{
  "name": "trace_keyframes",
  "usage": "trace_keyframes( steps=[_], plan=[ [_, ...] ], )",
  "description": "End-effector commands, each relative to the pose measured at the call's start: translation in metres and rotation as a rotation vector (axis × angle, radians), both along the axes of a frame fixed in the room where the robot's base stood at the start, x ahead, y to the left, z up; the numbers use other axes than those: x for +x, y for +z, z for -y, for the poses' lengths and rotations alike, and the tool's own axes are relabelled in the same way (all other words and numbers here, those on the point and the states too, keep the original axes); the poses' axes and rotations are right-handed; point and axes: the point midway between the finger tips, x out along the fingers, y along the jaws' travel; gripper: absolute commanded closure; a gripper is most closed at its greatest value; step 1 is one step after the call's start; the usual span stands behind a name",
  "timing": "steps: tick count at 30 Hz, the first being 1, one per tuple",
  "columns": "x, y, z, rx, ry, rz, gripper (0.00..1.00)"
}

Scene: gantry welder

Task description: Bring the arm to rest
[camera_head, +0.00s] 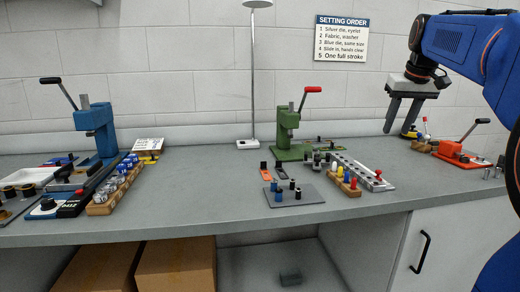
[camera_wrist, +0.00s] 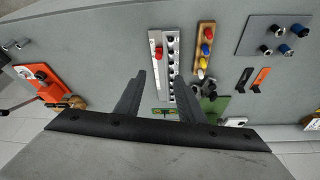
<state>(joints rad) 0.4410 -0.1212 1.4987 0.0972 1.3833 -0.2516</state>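My arm (camera_head: 458,42), blue with dark joints, reaches in from the right edge in the head view. My gripper (camera_head: 399,130) hangs from it with both fingers pointing down, above the right part of the bench and in front of the wall. The fingers stand apart with nothing between them, so it is open and empty. In the wrist view my gripper (camera_wrist: 160,76) also shows two separated grey fingers. Below them lie the bench and a grey strip tray (camera_wrist: 163,60) with a red knob, apart from the fingers.
The grey bench (camera_head: 220,190) holds a blue press (camera_head: 96,125), a green press (camera_head: 288,135), an orange press (camera_head: 455,153) and a lamp (camera_head: 251,80). A grey mat (camera_head: 300,197) with small dies and a wooden block (camera_head: 344,183) lie mid-right. Bare bench shows left of the green press.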

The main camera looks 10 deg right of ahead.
Motion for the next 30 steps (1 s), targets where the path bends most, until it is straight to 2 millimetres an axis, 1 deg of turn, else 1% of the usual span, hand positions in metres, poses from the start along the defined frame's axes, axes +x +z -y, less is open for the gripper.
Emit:
trace_keyframes(
  steps=[2, 5, 9, 11, 14, 15, 17, 21, 23, 27, 30],
  plan=[
    [-0.009, -0.006, -0.013, 0.000, 0.009, 0.001, 0.65],
    [-0.026, -0.022, -0.038, -0.001, 0.022, 0.002, 0.65],
    [-0.059, -0.055, -0.077, -0.001, 0.045, 0.004, 0.65],
    [-0.074, -0.071, -0.092, 0.000, 0.054, 0.004, 0.65],
    [-0.100, -0.098, -0.116, -0.002, 0.072, 0.006, 0.65],
    [-0.111, -0.110, -0.125, -0.002, 0.079, 0.006, 0.65],
    [-0.127, -0.128, -0.138, -0.002, 0.091, 0.008, 0.65],
    [-0.167, -0.174, -0.164, -0.004, 0.116, 0.011, 0.65],
    [-0.184, -0.194, -0.173, -0.003, 0.128, 0.011, 0.65],
    [-0.224, -0.243, -0.191, -0.004, 0.156, 0.016, 0.65],
    [-0.247, -0.275, -0.200, -0.003, 0.172, 0.017, 0.65]
  ],
)
